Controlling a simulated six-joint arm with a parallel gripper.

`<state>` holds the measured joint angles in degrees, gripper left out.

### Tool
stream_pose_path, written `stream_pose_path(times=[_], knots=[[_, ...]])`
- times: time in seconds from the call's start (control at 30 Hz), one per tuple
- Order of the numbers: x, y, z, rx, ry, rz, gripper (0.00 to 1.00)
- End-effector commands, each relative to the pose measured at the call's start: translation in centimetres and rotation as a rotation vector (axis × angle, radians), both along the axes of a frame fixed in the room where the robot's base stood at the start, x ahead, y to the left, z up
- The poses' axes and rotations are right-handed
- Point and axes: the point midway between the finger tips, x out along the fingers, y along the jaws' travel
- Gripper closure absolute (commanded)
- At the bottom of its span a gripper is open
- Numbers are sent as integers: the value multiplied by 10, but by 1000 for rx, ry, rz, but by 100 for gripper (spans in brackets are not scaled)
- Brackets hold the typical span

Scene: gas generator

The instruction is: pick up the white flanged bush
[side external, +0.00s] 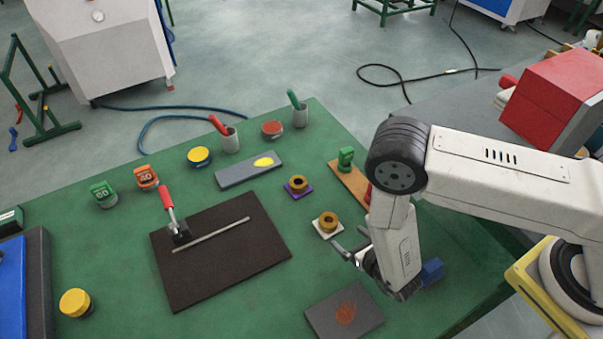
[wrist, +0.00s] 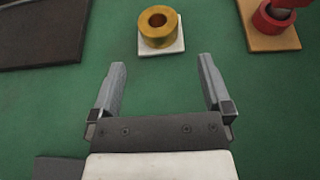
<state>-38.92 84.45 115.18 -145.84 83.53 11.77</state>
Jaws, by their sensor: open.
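The white flanged bush (side external: 327,229) is a brass-coloured ring on a square white flange. It lies flat on the green table, right of the dark brown board. In the wrist view the bush (wrist: 160,39) is at the top centre, its hole facing up. My gripper (side external: 350,241) is open and empty, just to the right of the bush in the side view. In the wrist view my gripper (wrist: 161,64) has its two fingers apart, with the bush beyond the tips and roughly centred between them. Nothing touches the bush.
A similar bush with a purple flange (side external: 298,187) stands behind it. An orange board (side external: 350,184) with green and red pieces is to the right. The dark brown board (side external: 220,255) is left, and a grey plate with a rusty patch (side external: 371,323) is in front.

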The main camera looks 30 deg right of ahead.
Motion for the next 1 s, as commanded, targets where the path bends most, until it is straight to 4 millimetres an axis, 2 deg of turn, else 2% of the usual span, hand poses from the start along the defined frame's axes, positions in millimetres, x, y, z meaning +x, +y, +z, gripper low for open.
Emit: stream_pose_path(times=[0.17,0.5,0.77,1.0], knots=[[1,0,-1,2,0,1,0],[23,1,-9,1,0,-3,0],[26,1,-11,1,0,-1,0],[42,2,-17,2,-1,-4,0]])
